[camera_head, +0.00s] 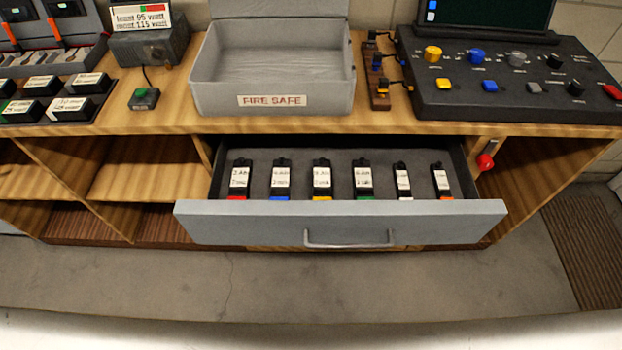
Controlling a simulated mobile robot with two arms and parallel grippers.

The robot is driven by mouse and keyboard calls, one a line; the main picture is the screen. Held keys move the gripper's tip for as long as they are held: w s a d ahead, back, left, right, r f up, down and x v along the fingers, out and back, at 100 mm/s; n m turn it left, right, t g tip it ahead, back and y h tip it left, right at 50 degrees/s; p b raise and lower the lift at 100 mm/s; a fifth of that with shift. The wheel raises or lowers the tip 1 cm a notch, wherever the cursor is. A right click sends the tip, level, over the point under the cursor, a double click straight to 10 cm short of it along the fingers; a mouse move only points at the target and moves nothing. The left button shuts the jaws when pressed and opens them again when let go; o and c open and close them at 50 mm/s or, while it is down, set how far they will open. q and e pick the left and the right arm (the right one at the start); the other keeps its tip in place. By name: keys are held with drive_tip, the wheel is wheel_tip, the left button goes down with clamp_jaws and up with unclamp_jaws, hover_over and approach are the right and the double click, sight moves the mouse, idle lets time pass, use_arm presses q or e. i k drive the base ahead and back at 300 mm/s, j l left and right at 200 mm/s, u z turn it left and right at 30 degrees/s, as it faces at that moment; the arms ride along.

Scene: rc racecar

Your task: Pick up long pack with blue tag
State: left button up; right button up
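The pack with the blue tag (281,178) stands in the open drawer (340,222), second from the left in a row of packs. It is black with a white label, and its blue tag shows low at the front, just above the drawer's front edge. Its lower part is hidden behind the drawer front. Neither of my grippers is in view.
Beside it stand packs with red (239,178), yellow (321,178), green (363,178) and orange (441,180) tags, and a narrower white-labelled one (403,180). Above are an open "FIRE SAFE" box (215,100) and a control console (470,105). The floor in front is clear.

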sight(281, 181)
drive_tip(key=l+u, duration=0.2)
drive_tip(key=u, duration=0.2)
drive_tip(key=l+u, duration=0.15)
drive_tip(key=u, duration=0.25)
drive_tip(key=k+l+u, duration=0.1)
drive_tip(key=l, duration=0.35)
drive_tip(key=l+u, duration=0.15)
drive_tip(key=l, duration=0.3)
drive_tip(key=k+l+u, duration=0.1)
drive_tip(key=l, duration=0.3)
drive_tip(key=k+l+u, duration=0.1)
drive_tip(key=l, duration=0.35)
drive_tip(key=k+l+u, duration=0.15)
drive_tip(key=l, duration=0.25)
drive_tip(key=k+l, duration=0.15)
drive_tip(key=l, duration=0.15)
drive_tip(key=k+l, duration=0.2)
